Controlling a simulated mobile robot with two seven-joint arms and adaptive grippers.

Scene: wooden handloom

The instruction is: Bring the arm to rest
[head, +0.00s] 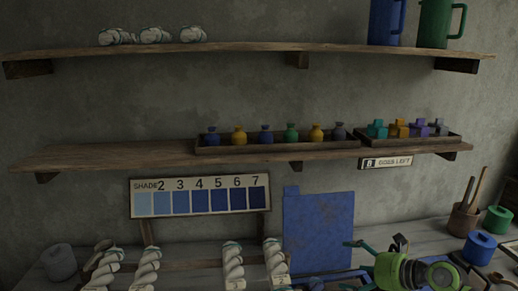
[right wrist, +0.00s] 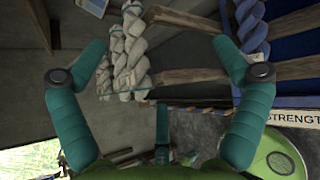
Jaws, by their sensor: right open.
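My right gripper (head: 347,266) is at the lower right of the head view, in front of the bench and near the foot of a blue panel (head: 318,228). In the right wrist view its two teal fingers (right wrist: 160,58) are spread wide, with nothing held between them. White twisted skeins (right wrist: 124,55) lie beyond, toward the left finger. A blue twisted skein (right wrist: 252,25) shows beyond the right finger. My left gripper is not in view.
White skeins (head: 233,265) hang below a blue shade chart (head: 200,196). Wall shelves (head: 100,157) hold small bottles and blocks in trays. A pot with sticks (head: 462,220), a green mug (head: 498,219) and a blue mug (head: 479,248) stand at the right.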

